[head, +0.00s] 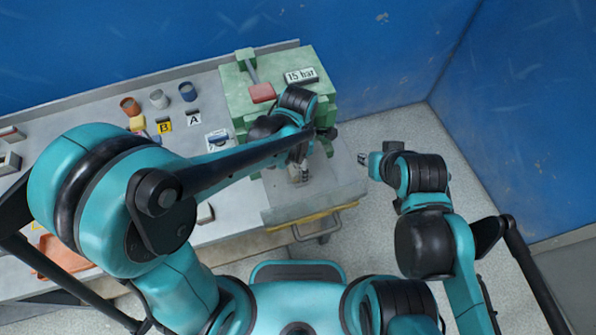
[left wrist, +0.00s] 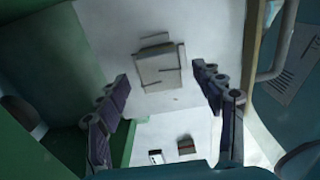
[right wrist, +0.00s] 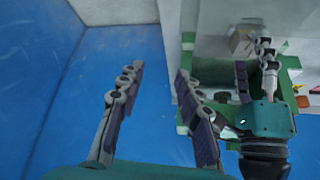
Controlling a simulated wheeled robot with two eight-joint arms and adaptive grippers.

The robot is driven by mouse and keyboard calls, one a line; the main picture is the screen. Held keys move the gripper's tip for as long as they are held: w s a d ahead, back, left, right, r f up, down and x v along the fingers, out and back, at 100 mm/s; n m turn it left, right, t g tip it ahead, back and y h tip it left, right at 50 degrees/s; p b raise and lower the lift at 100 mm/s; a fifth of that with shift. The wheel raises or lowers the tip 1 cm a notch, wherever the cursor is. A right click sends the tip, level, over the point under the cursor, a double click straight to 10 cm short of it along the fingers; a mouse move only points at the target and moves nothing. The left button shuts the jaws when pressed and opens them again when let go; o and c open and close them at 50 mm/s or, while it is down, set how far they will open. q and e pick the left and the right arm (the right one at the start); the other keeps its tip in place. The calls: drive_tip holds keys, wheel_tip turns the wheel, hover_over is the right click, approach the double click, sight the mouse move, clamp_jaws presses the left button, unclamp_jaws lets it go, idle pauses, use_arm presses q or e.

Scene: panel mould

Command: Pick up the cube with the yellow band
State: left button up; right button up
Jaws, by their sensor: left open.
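I cannot make out a yellow band on any cube. In the left wrist view a pale grey block (left wrist: 158,67) lies on a light surface, beyond and between the fingertips of my left gripper (left wrist: 165,83). That gripper is open and apart from the block. In the head view my left gripper (head: 300,172) points down over the grey tray at the green press, and its arm hides much of that area. In the right wrist view a beige block (right wrist: 243,40) shows beside the left fingers. My right gripper (right wrist: 157,75) is open and empty, right of the tray in the head view (head: 363,160).
The green press (head: 325,105) with a "15 bar" sign (head: 301,75) stands behind the left gripper. A yellow-edged drawer front (head: 308,216) faces me. Floor right of the bench is clear.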

sight(298, 167)
use_arm(q)
wheel_tip(298, 167, down, 3)
drive_tip(key=shift+b, duration=0.3)
drive_tip(key=c, duration=1.3)
drive_tip(key=shift+r, duration=0.1)
